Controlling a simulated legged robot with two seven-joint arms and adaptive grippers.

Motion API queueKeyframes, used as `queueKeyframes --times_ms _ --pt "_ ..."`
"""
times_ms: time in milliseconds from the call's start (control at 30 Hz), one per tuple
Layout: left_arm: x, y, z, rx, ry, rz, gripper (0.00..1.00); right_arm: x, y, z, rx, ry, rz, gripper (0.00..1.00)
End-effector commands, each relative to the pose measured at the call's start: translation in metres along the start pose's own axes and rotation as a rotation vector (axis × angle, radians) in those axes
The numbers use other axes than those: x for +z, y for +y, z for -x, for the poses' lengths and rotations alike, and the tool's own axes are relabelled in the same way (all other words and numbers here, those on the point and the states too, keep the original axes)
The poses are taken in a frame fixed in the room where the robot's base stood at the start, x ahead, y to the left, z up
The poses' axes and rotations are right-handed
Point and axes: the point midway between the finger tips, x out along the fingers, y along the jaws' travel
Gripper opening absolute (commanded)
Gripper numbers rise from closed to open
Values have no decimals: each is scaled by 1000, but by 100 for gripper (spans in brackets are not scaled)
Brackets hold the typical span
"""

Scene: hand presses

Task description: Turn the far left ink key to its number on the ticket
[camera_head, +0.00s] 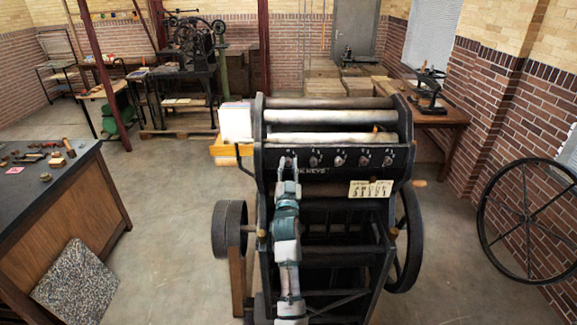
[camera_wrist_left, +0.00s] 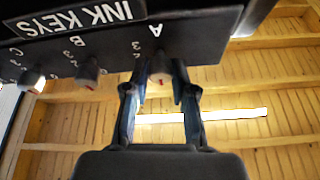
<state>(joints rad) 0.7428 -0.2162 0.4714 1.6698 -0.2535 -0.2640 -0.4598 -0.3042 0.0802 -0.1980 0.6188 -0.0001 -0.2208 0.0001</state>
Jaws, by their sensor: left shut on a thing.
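The press carries a dark panel with a row of ink keys and an INK KEYS label. My left gripper (camera_head: 288,166) covers the far left key in the head view. In the left wrist view this key is the knob (camera_wrist_left: 160,68) under the letter A, with a red mark on its end. The gripper (camera_wrist_left: 159,84) has a finger on each side of it and is shut on it. The B knob (camera_wrist_left: 89,72) and C knob (camera_wrist_left: 34,80) sit beside it, clear of the fingers. The ticket (camera_head: 370,188) hangs below the keys at the right; its numbers are too small to read. My right gripper is out of view.
Rollers (camera_head: 332,139) lie above the key panel. A large spoked flywheel (camera_head: 530,218) stands at the right wall. A workbench (camera_head: 60,200) with small tools is at the left. Open floor (camera_head: 165,215) lies between the bench and the press.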

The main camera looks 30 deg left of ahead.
Motion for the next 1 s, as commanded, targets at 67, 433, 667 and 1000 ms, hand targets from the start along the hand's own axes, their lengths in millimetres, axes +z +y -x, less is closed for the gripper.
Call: queueKeyframes --times_ms 67,433,667,1000 --pt "1 0 -1 1 -2 0 0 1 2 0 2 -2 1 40" --pt "1 0 -2 18 -2 -38 0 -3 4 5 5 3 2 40" --pt "0 -1 -3 68 2 -163 0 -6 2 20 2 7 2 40" --pt "-2 -4 -4 185 12 -452 0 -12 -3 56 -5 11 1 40"
